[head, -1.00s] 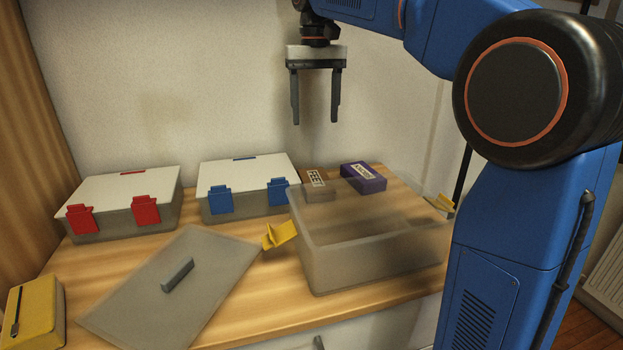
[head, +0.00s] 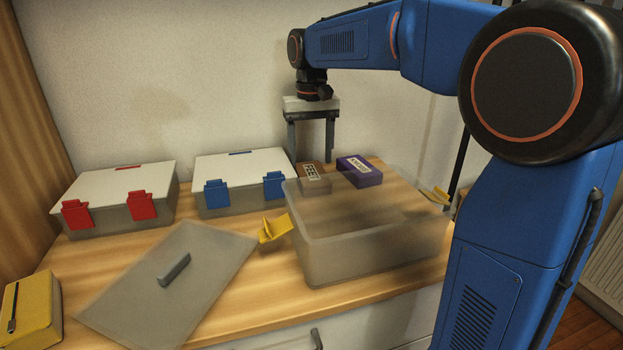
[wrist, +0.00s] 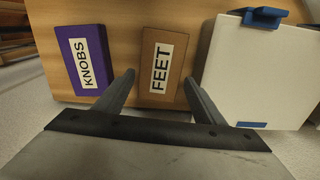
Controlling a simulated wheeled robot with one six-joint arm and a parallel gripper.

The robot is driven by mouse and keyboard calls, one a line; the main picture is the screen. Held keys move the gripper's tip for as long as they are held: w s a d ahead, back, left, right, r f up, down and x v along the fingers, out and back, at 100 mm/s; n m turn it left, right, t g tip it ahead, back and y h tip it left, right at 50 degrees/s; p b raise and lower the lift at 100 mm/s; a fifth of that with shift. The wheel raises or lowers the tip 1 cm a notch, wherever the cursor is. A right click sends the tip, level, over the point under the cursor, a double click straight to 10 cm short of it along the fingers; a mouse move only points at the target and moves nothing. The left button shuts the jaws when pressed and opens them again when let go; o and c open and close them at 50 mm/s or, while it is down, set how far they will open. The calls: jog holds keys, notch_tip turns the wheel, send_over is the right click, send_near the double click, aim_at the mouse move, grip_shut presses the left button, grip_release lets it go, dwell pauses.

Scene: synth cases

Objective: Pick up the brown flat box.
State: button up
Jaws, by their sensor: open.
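The brown flat box (head: 314,175) lies on the wooden table behind the open clear bin. In the wrist view the brown box (wrist: 174,82) shows a white label reading FEET. My gripper (head: 311,160) is open and empty above the box. In the wrist view its two fingers (wrist: 160,82) point toward the box, one on each side of it in the picture. The box's lower front is seen through the bin's wall in the head view.
A purple box labelled KNOBS (wrist: 83,68) lies beside the brown box. A white-lidded bin with blue latches (head: 241,200) stands close on the other side. The open clear bin (head: 350,265) with yellow latches stands in front. A loose lid (head: 140,300) lies at the front left.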

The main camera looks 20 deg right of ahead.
aim_at(311, 170)
jog(key=f, duration=0.4)
jog(key=shift+w+f, duration=0.1)
jog(key=shift+w, duration=0.1)
jog(key=c, duration=0.8)
